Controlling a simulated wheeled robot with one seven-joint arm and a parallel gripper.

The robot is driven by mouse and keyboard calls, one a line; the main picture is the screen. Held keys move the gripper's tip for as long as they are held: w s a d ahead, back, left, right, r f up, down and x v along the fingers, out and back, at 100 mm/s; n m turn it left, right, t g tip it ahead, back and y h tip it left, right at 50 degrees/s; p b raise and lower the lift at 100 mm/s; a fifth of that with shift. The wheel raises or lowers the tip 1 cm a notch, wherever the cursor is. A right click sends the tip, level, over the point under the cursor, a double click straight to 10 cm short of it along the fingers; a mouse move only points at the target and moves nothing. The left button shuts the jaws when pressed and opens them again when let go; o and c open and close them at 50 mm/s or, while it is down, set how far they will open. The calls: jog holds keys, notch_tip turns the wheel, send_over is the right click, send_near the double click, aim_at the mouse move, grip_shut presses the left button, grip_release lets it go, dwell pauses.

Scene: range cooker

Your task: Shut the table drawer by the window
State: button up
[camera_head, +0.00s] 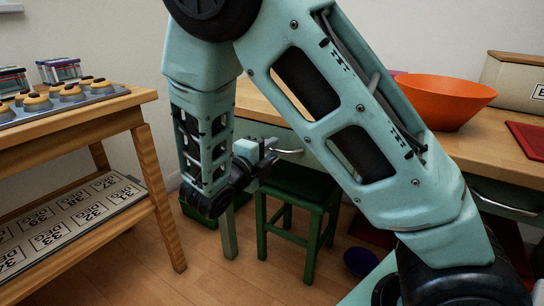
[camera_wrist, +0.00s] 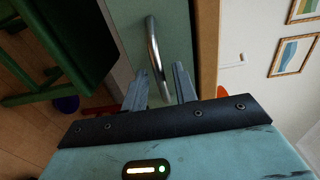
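The table (camera_head: 480,140) has a wooden top and pale green drawer fronts. A left drawer (camera_head: 285,138) with a curved metal handle (camera_head: 290,151) is partly hidden behind my arm. In the wrist view, a drawer front (camera_wrist: 178,35) and its handle (camera_wrist: 153,48) are just ahead of my fingers. My gripper (camera_head: 270,152) is in front of the left drawer. It also shows in the wrist view (camera_wrist: 161,70), with its fingers apart and nothing held. I cannot tell whether it touches the handle or how far the drawer stands out. A right drawer (camera_head: 510,200) also shows. No window is in view.
A green stool (camera_head: 300,190) stands below my gripper. An orange bowl (camera_head: 440,100), a red board (camera_head: 528,138) and a box (camera_head: 512,82) are on the table. A purple bowl (camera_head: 360,262) is on the floor. A wooden trolley (camera_head: 140,95) stands left.

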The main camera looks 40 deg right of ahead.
aim_at(280, 143)
jog(key=shift+w+d, duration=0.25)
jog(key=shift+d, duration=0.35)
grip_shut()
jog(key=shift+p+x, duration=1.95)
jog(key=shift+p, duration=1.4)
jog(key=shift+r, duration=0.1)
grip_release()
jog(key=shift+w, duration=0.1)
